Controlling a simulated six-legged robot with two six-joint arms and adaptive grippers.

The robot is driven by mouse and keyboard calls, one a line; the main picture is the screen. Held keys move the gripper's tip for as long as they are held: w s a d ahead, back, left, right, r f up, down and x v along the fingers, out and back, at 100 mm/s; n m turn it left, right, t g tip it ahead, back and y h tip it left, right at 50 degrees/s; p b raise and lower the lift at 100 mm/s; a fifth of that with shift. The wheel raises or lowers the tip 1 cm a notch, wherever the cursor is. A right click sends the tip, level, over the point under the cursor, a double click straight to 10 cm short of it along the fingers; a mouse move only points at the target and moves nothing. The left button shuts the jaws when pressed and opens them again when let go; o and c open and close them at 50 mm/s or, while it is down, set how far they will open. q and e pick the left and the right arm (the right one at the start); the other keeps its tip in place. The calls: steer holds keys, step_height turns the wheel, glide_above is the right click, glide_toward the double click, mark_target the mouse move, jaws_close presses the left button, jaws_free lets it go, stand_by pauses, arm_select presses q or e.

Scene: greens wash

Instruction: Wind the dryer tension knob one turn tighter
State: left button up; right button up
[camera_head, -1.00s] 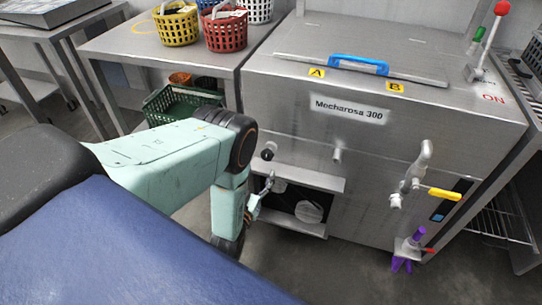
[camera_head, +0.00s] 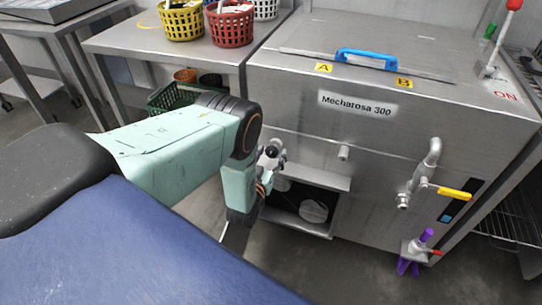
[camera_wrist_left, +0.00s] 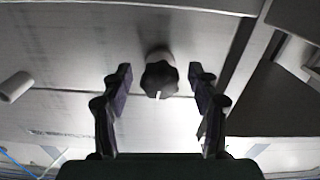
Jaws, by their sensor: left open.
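The tension knob is black and lobed with a white mark, and shows in the left wrist view (camera_wrist_left: 160,78) on the grey metal front panel. My left gripper (camera_wrist_left: 160,88) is open, with one finger on each side of the knob. Clear gaps show between the fingers and the knob, so they do not touch it. In the head view my left gripper (camera_head: 270,160) is at the machine's front, above the open recess, and largely covers the knob there. My right gripper is not in view.
The steel machine (camera_head: 345,125) has a blue handle (camera_head: 362,60) on top. A pipe with a yellow lever (camera_head: 454,193) and a purple-handled fitting (camera_head: 415,250) stick out at its right front. A side table (camera_head: 160,43) carries baskets. A green crate (camera_head: 170,98) is behind my arm.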

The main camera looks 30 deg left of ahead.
arm_select(q)
steer(key=c, duration=1.2)
steer(key=shift+n, duration=0.3)
steer(key=n, duration=0.3)
steer(key=n+b, duration=0.1)
steer(key=n, duration=0.2)
steer(key=shift+d+n, duration=0.1)
steer(key=shift+n, duration=0.2)
steer(key=n, duration=0.5)
steer(key=shift+n+b, duration=0.35)
steer(key=shift+n, duration=0.05)
steer(key=shift+s+n, duration=0.1)
steer(key=shift+n, duration=0.2)
